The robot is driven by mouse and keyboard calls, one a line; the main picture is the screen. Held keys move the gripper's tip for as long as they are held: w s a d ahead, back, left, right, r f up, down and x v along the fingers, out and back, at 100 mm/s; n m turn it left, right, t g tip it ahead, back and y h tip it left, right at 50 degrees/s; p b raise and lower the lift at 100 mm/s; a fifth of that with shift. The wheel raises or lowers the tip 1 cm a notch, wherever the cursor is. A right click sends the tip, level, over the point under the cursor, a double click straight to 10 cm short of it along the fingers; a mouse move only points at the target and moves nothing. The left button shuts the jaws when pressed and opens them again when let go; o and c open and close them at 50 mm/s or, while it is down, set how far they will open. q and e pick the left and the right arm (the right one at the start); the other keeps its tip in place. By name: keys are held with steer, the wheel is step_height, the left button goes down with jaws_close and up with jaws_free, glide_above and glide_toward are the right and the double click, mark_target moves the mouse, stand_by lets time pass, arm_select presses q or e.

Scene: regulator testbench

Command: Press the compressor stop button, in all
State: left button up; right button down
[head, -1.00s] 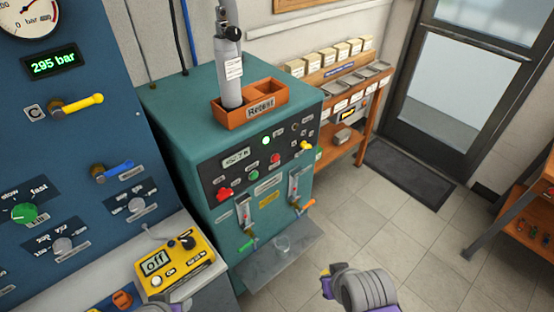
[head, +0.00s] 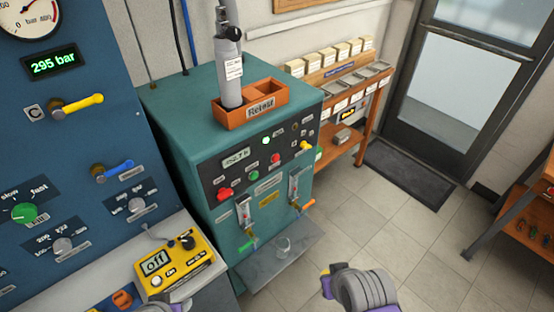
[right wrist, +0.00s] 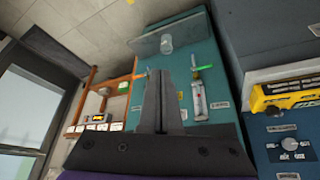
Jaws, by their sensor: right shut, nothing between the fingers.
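The teal compressor cabinet (head: 168,117) stands in the middle of the head view. Its dark front panel carries a red button (head: 275,159), a green button (head: 254,175) and a larger red knob (head: 224,193). The labels are too small to read, so I cannot tell which is the stop button. A green lamp (head: 266,140) is lit. My right arm shows at the bottom of the head view, apart from the panel. In the right wrist view my right gripper (right wrist: 166,76) is shut and empty before the cabinet's lower front; it hides the buttons.
A metal shelf (head: 265,270) with a clear cup (head: 283,246) juts from the cabinet's lower front. Flowmeters with green (head: 248,244) and orange (head: 307,205) handles project above it. A yellow meter (head: 176,263) stands left.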

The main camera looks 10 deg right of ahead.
mark_target(276, 158)
steer(key=w+d+r+t+h+b, duration=0.1)
steer(key=w+d+t+h, duration=0.1)
steer(key=w, duration=0.5)
steer(key=w+d+r+t+h+b, duration=0.1)
steer(key=w+d+t+h, duration=0.15)
steer(key=w, duration=0.45)
steer(key=w+a+n+t+y, duration=0.1)
steer(key=w+a+t, duration=0.3)
steer(key=w, duration=1)
steer(key=shift+r+n+b, duration=0.2)
steer(key=shift+n+b, duration=0.15)
steer(key=shift+n, duration=0.55)
steer(key=w+a, duration=0.4)
steer(key=w, duration=0.3)
steer(key=shift+w+a, duration=0.25)
steer(key=shift+w, duration=0.1)
steer(key=shift+w+a, duration=0.2)
steer(key=shift+w, duration=0.1)
